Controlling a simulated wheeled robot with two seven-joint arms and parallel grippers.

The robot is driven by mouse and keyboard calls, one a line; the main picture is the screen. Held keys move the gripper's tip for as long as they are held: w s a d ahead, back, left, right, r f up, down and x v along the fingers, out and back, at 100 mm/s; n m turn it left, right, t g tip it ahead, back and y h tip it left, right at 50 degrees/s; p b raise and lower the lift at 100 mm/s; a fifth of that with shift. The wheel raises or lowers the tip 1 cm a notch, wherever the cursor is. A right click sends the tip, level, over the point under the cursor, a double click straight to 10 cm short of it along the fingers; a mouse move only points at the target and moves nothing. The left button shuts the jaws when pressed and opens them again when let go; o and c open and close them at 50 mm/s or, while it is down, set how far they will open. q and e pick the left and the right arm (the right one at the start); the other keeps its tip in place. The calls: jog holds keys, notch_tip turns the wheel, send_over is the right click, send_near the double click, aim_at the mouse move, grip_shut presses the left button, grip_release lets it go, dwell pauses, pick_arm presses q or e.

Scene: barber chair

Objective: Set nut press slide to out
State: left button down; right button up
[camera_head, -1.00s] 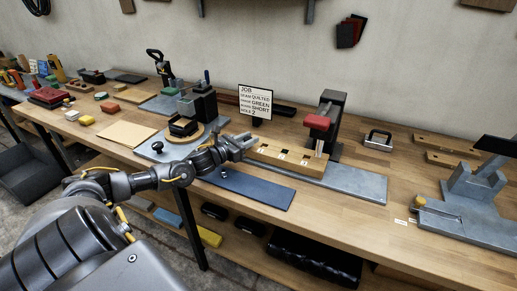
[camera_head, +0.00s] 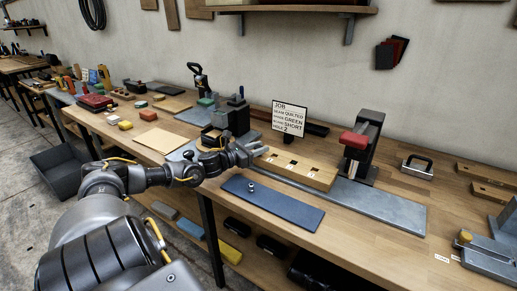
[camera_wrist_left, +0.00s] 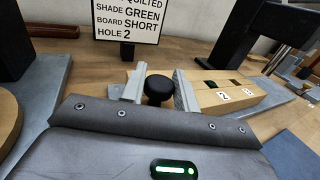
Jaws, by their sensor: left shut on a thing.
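The nut press (camera_head: 367,140) has a black upright with a red head over a long grey base plate (camera_head: 385,205). Its slide is a wooden block (camera_head: 300,170) with numbered holes, lying on the plate to the left of the upright. My left gripper (camera_head: 248,152) is at the slide's left end. In the left wrist view its fingers (camera_wrist_left: 158,84) are on both sides of a black round knob (camera_wrist_left: 158,90), shut on it. The wooden slide (camera_wrist_left: 215,92) shows behind, with numbered tags. My right gripper is not in view.
A job card (camera_head: 289,119) stands behind the slide. A blue-grey mat (camera_head: 275,203) lies in front, near the table edge. A black fixture (camera_head: 232,118) stands close to the left of my gripper. A metal handle (camera_head: 416,167) lies to the right.

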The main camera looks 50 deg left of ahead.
pick_arm(q)
jog(key=c, duration=1.1)
grip_release()
jog(key=shift+s+a, duration=0.1)
jog(key=shift+a, duration=0.25)
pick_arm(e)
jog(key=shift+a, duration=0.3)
pick_arm(q)
jog(key=shift+d, duration=0.15)
jog(key=shift+s+f, duration=0.1)
jog(key=shift+s, duration=0.4)
jog(key=s, duration=0.2)
jog(key=s+p, duration=0.1)
jog(key=s, duration=0.1)
jog(key=s+a+p, duration=0.1)
jog(key=s, duration=0.1)
jog(key=shift+s, duration=0.2)
jog(key=shift+s+a+r+p, duration=0.1)
jog(key=shift+s+p, duration=0.2)
jog(key=shift+s, duration=0.35)
jog(key=shift+s+a+r+p, duration=0.1)
jog(key=shift+s+p, duration=0.2)
jog(key=shift+s, duration=0.3)
jog(key=shift+s+a+f, duration=0.1)
jog(key=shift+s, duration=0.25)
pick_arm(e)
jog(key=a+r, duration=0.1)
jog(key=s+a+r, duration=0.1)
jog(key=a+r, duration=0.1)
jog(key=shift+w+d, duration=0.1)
